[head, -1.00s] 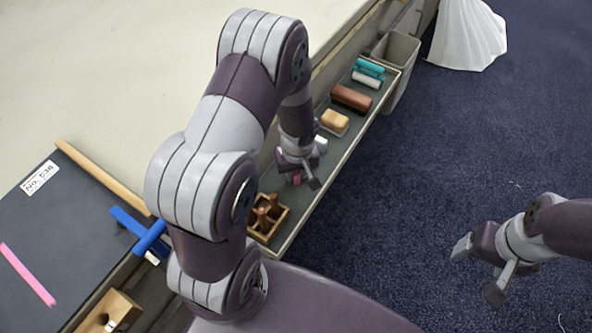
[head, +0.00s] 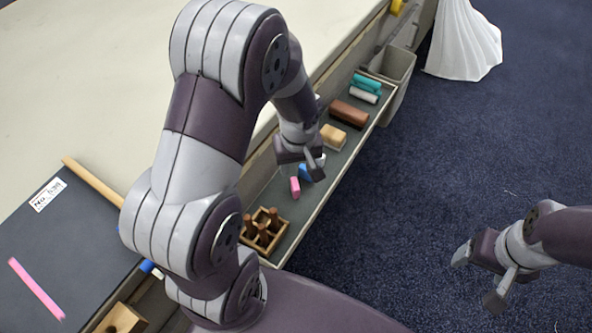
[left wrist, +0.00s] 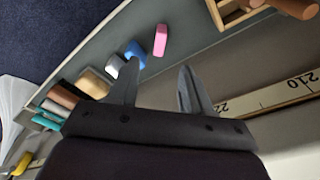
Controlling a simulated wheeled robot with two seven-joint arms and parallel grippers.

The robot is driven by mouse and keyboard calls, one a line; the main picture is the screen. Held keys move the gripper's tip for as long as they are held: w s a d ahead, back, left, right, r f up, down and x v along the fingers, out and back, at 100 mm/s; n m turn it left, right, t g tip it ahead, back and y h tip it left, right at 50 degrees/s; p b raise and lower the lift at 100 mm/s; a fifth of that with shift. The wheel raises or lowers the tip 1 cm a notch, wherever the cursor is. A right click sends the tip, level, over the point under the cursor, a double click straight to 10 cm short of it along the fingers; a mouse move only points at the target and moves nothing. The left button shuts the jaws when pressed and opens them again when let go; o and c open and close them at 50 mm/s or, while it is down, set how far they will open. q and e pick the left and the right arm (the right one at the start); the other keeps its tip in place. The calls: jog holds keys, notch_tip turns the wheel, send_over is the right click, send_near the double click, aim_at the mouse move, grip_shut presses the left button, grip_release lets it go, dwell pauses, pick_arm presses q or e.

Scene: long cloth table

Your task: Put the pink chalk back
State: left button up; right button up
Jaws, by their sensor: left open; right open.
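The pink chalk (head: 295,186) lies in the long grey tray (head: 262,186), beside the blue chalk (head: 305,172). It also shows in the left wrist view (left wrist: 161,40), beyond my fingertips and apart from them. My left gripper (head: 301,164) is open and empty above the tray, just behind the pink chalk in the head view; its two spread fingers show in the left wrist view (left wrist: 158,72). My right gripper (head: 478,275) is open and empty over the blue carpet at the right.
A wooden holder with brown pegs (head: 263,230) stands at the tray's near end. A tan block (head: 333,137), brown block (head: 348,114) and teal piece (head: 366,83) lie farther along. A pink strip (head: 36,289) lies on the dark surface at left.

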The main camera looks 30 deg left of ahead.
pick_arm(q)
jog(key=s+d+r+m+h, duration=0.1)
jog(key=s+d+r+m, duration=0.3)
jog(key=s+r+m, duration=0.2)
jog(key=shift+s+d+m, duration=0.2)
jog(key=shift+s+m, duration=0.7)
jog(key=shift+m, duration=0.2)
notch_tip(320, 180, up, 10)
jog(key=p, duration=1)
